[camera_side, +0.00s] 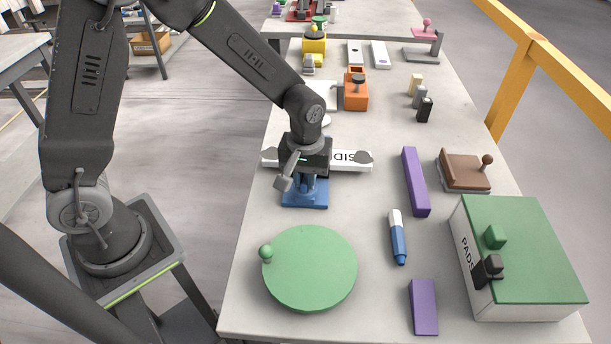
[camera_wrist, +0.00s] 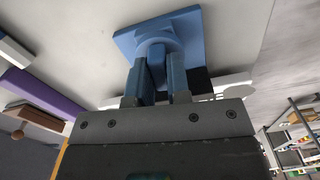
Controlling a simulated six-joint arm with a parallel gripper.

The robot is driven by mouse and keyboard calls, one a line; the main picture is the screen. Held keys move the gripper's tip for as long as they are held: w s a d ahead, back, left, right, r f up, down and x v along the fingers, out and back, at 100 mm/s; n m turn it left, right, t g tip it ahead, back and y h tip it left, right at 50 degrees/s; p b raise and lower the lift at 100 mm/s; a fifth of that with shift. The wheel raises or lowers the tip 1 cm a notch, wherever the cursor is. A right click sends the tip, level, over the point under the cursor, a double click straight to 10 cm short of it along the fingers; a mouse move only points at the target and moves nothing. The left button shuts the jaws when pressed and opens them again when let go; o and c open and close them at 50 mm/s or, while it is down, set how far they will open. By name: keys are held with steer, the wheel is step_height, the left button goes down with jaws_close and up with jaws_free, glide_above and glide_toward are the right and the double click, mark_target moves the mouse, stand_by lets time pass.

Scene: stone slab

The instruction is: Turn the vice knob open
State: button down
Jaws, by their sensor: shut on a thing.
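A blue fixture with a square base (camera_side: 305,198) stands on the slab below my gripper (camera_side: 304,180). In the wrist view its square base (camera_wrist: 190,28) carries a round collar, with a narrow upright blue knob (camera_wrist: 157,62) at its middle. My gripper (camera_wrist: 157,80) points down at it, and its two fingers are shut on the knob from both sides. In the side view the fingers and wrist hide most of the knob. I cannot tell how far it is turned.
A white labelled bar (camera_side: 350,161) lies right behind my gripper. A green disc (camera_side: 315,270) is in front. A purple block (camera_side: 415,182), a blue-and-white marker (camera_side: 398,240) and a green-lidded box (camera_side: 530,240) stand to the right. An orange fixture (camera_side: 356,98) is farther back.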

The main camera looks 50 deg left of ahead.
mark_target(305, 178)
steer(key=c, duration=1.1)
jaws_free()
step_height(305, 178, up, 14)
steer(key=shift+f, duration=0.1)
steer(key=s+a+r+m+t, duration=0.1)
steer(key=s+r+m+t, duration=0.1)
steer(key=s, duration=0.3)
steer(key=s+a+r+m+t, duration=0.1)
steer(key=s+a+r+m, duration=0.1)
steer(key=s, duration=0.3)
steer(key=s+a+r+m+t, duration=0.2)
steer(key=s+m, duration=0.1)
steer(key=s, duration=0.3)
steer(key=shift+a+r+t, duration=0.15)
steer(key=shift+a+t, duration=0.1)
steer(key=shift+t, duration=0.05)
